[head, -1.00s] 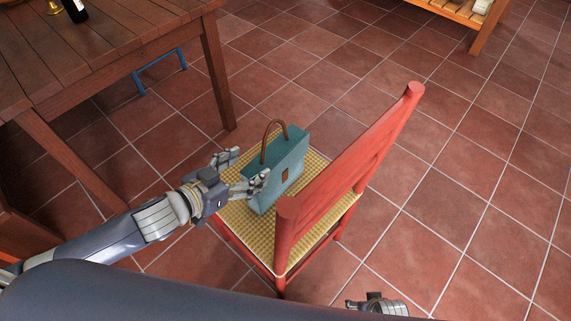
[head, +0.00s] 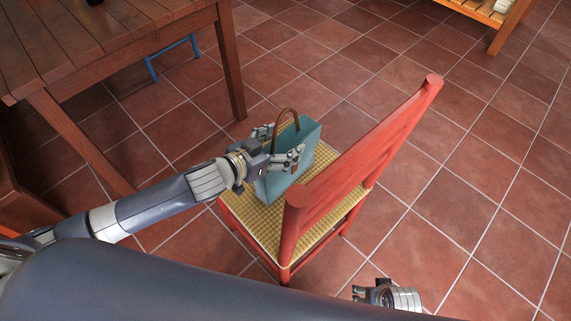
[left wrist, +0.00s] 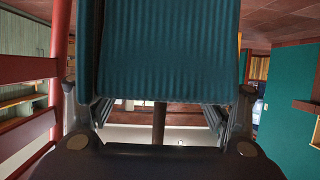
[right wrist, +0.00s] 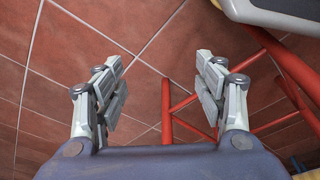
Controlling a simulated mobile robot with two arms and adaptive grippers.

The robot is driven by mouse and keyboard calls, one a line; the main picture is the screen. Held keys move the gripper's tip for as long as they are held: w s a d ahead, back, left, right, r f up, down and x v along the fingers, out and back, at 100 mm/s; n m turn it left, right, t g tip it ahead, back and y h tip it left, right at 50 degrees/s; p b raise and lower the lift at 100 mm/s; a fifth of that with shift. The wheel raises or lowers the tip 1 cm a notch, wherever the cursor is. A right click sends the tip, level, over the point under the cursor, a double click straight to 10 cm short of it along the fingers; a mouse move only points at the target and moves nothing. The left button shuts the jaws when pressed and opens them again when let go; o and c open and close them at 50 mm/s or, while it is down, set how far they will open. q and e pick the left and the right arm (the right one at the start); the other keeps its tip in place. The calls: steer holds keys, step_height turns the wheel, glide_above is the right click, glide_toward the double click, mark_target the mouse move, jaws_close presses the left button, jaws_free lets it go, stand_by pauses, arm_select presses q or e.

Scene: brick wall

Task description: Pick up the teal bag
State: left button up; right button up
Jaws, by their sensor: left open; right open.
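The teal bag (head: 306,142) stands upright on the woven seat (head: 262,219) of a red chair (head: 350,150). Its brown handle (head: 287,110) arches up from the top. My left gripper (head: 277,146) is open at the near left side of the bag, with its fingers on either side of the upper part. In the left wrist view the ribbed teal bag (left wrist: 168,50) fills the upper middle, between the open fingers. Whether the fingers touch it I cannot tell.
A wooden table (head: 130,35) stands at the upper left, with a blue bar-like frame (head: 172,57) beside it. An orange wooden bench (head: 480,15) is at the upper right. The chair's tall backrest rises right of the bag. Tiled floor (head: 450,190) to the right is clear.

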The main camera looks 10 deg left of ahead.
arm_select(q)
steer(key=shift+x, duration=0.9)
jaws_close()
steer(key=shift+r, duration=0.15)
